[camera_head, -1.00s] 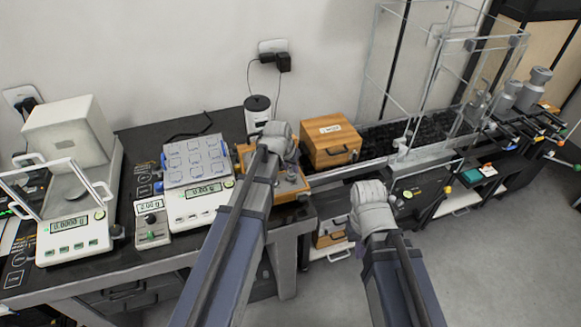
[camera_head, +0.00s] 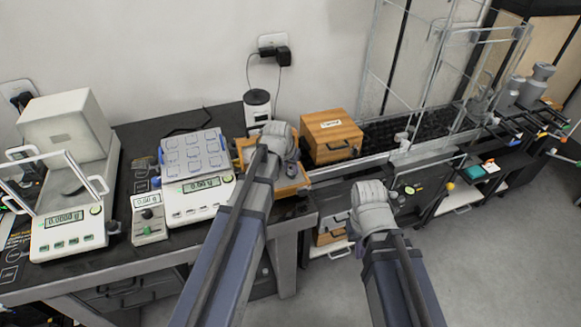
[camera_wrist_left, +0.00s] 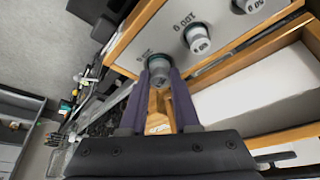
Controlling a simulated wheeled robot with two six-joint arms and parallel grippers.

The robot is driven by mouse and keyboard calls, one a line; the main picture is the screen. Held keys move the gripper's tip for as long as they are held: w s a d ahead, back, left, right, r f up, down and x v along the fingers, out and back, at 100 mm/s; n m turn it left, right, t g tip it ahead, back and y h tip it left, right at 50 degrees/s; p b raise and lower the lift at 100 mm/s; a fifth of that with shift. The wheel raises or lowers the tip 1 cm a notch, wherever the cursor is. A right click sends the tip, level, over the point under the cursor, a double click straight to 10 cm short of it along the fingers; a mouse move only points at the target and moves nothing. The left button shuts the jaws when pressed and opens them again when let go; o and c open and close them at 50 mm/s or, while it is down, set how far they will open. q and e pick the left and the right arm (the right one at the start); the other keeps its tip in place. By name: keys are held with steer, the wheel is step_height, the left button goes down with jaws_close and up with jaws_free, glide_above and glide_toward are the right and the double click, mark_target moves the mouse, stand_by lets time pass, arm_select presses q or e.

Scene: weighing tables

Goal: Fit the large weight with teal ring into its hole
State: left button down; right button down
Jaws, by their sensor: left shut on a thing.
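The large weight with the teal ring (camera_wrist_left: 160,66) is a grey metal cylinder, held between the fingertips of my left gripper (camera_wrist_left: 161,78) in the left wrist view. It is over the end of the wooden weight block (camera_wrist_left: 116,50), beside a printed mark. I cannot tell whether its base is in a hole. In the head view my left gripper (camera_head: 283,150) is over the block (camera_head: 292,190) and hides much of it. My right gripper (camera_head: 368,205) hangs in front of the table, its fingers hidden.
Two smaller weights (camera_wrist_left: 198,38) stand in the block. A balance with a marked plate (camera_head: 194,156) is left of it, and another balance (camera_head: 68,225) is further left.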

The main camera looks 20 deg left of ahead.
arm_select(q)
steer(key=c, duration=0.6)
jaws_free()
steer(key=shift+o, duration=0.2)
steer(key=p+v, duration=0.7)
steer(key=shift+r, duration=0.35)
steer(key=shift+s, duration=0.15)
